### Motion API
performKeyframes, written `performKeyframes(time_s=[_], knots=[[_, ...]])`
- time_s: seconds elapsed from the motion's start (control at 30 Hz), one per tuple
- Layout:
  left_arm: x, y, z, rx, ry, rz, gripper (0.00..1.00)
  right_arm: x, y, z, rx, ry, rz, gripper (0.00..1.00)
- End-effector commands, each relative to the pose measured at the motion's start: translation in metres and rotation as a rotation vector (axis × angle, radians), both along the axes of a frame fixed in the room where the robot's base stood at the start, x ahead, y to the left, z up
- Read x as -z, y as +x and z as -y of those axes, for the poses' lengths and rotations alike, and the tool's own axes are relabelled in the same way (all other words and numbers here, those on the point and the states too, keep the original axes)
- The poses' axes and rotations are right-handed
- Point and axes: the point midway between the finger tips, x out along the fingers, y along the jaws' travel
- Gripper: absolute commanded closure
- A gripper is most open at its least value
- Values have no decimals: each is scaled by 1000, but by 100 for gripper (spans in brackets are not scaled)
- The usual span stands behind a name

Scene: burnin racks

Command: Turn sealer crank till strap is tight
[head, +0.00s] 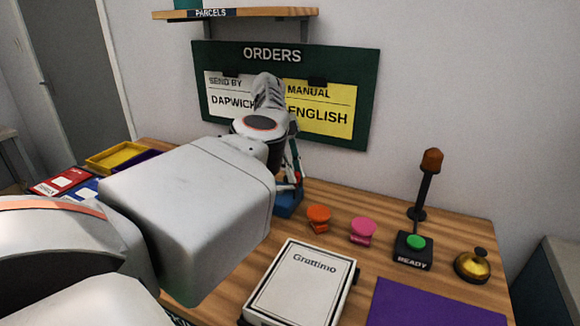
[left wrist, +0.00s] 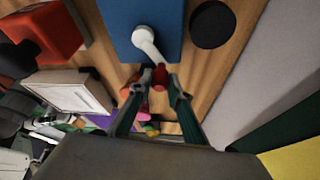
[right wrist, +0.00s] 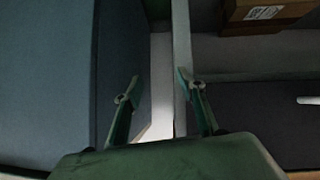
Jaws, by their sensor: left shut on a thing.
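The sealer shows as a blue block (left wrist: 175,30) with a white crank arm (left wrist: 146,42) in the left wrist view. A red knob (left wrist: 159,78) sits at the end of the crank. My left gripper (left wrist: 160,76) is shut on this knob, one finger on each side. In the head view my left arm covers most of the sealer; only part of its blue base (head: 288,203) shows. I cannot make out the strap or how tight it is. My right gripper (right wrist: 162,90) is open and empty, away from the sealer.
A white box lettered Grattimo (head: 305,283) lies on the wooden table. Orange (head: 318,215) and pink (head: 362,230) stamps, a green READY button (head: 415,242), a brass bell (head: 472,263) and a purple sheet (head: 425,308) are right. An ORDERS board (head: 225,60) hangs behind.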

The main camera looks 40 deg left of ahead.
Motion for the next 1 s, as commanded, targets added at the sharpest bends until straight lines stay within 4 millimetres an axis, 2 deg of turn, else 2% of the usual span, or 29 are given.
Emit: performKeyframes(time_s=[0.2, 0.5, 1.0], knots=[[0, -7, 6, 179, 1, -3, 100, 0, -3, -2, -4, 4, -9, 60], [2, -12, 11, 336, 1, -4, 100, 0, -10, -4, -7, 7, -20, 60], [3, -15, 12, 393, 2, -5, 100, -3, -5, -3, -6, 7, -11, 60]])
